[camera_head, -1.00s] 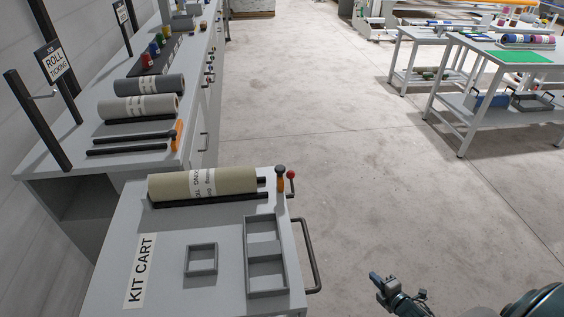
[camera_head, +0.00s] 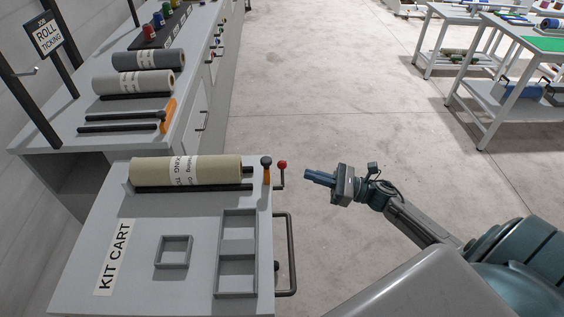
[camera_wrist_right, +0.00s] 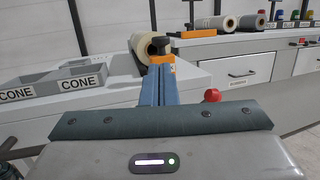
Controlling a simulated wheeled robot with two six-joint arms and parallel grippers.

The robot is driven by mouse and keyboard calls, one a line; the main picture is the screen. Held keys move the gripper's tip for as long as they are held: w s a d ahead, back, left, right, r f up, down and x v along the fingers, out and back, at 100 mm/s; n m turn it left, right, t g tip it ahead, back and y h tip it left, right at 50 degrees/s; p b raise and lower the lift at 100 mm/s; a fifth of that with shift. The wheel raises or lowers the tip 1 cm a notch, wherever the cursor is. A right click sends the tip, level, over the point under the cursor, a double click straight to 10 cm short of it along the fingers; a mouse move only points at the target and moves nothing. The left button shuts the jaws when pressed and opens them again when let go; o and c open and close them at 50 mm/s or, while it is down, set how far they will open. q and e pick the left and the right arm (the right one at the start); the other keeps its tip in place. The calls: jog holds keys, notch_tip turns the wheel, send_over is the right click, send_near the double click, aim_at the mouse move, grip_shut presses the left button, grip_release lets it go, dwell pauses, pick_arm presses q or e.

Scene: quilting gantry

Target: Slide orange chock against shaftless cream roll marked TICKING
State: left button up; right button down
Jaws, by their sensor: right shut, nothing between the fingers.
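The cream roll (camera_head: 215,170) has a white printed band and lies on two dark rails at the far edge of the kit cart. Its near end also shows in the right wrist view (camera_wrist_right: 149,46). The orange chock (camera_head: 266,177) with a black knob stands at the right end of the rails, apart from the roll with a short gap. My right gripper (camera_head: 309,177) is shut and empty, off the cart's right side, pointing left toward the chock. In the wrist view its fingers (camera_wrist_right: 159,85) partly cover the orange chock (camera_wrist_right: 162,59). My left gripper is out of view.
A red-knobbed lever (camera_head: 281,168) stands between the chock and my right gripper. The cart's dark handle (camera_head: 292,255) juts out at right. Grey trays (camera_head: 220,255) sit on the cart (camera_head: 130,290). A side bench holds a grey roll (camera_head: 150,61) and another orange chock (camera_head: 168,112).

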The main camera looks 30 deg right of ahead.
aim_at(267, 170)
jog(key=p+x, duration=0.4)
jog(key=x, duration=0.5)
jog(key=shift+a, duration=0.1)
jog(key=a+b, duration=0.1)
jog(key=w+a+b, duration=0.1)
jog(key=a, duration=0.1)
jog(key=w+a+b, duration=0.1)
jog(key=shift+w+a+f+b, duration=0.1)
jog(key=shift+a+f+b, duration=0.15)
jog(key=shift+b, duration=0.1)
jog(key=shift+w+a+r, duration=0.15)
jog(key=shift+a+r, duration=0.1)
jog(key=shift+d+f, duration=0.1)
